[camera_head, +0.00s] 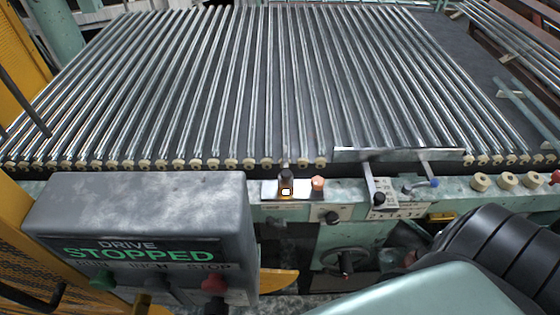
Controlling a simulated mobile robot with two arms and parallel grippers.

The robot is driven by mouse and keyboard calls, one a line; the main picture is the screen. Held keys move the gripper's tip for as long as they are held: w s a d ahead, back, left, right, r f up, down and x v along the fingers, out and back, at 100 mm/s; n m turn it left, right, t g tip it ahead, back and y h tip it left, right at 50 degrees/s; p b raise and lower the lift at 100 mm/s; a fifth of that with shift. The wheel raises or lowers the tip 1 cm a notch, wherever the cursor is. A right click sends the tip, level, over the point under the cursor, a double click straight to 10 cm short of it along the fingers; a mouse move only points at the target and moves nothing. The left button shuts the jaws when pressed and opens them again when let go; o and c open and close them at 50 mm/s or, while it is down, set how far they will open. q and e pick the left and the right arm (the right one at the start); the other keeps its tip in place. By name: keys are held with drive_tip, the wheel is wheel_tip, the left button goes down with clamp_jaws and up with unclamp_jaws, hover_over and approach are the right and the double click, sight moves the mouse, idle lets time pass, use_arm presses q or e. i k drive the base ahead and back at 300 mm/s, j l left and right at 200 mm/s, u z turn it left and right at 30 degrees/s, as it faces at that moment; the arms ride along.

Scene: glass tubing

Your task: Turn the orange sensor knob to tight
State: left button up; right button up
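The small orange sensor knob (318,183) sits on the front rail, just right of a dark sensor (286,181) with a lit orange-white window. A pale plate with small lettering lies around and below them. The knob is too small to tell which way it is turned. Neither of my grippers shows in the head view. A black ribbed part and a pale green rounded part fill the lower right, where no fingers can be seen.
Many glass tubes (230,85) lie side by side on the sloping bed behind the rail. A grey drive box (140,215) reading STOPPED stands at front left. A handwheel (345,260) and a black-knobbed lever (379,198) are to the right.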

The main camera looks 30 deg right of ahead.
sight(317, 183)
drive_tip(key=i+l+z, duration=0.1)
drive_tip(key=z, duration=0.95)
drive_tip(key=k+u, duration=0.05)
